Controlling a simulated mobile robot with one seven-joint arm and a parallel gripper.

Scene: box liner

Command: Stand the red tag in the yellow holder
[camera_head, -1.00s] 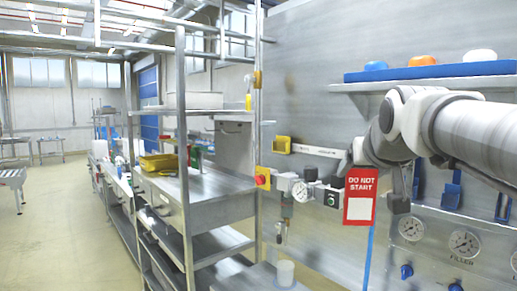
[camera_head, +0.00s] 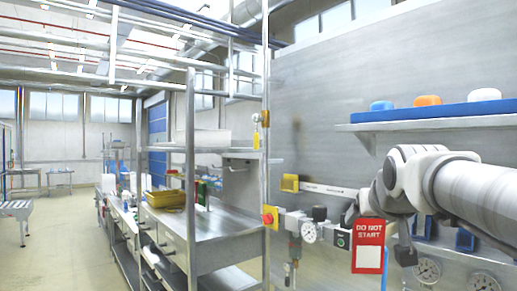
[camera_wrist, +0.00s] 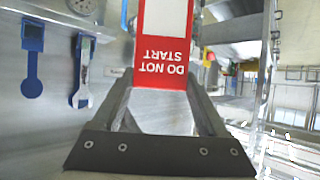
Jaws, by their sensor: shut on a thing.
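The red tag (camera_head: 369,240), reading DO NOT START with a white lower panel, hangs upright in front of the wall at right in the head view. My gripper (camera_wrist: 162,84) is shut on it. In the wrist view, the tag (camera_wrist: 165,45) appears upside down between the two fingers. In the head view, a yellow tray-like object (camera_head: 165,200) sits on the steel bench at left centre, well away from the tag. It may be the yellow holder, but I cannot tell for sure.
The steel bench (camera_head: 225,222) has posts and an upper shelf. Valves and a gauge (camera_head: 310,233) line the wall near the tag. A blue shelf tray (camera_head: 450,116) with caps is above my arm. Blue tools (camera_wrist: 32,70) hang in the wrist view. Open floor lies left.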

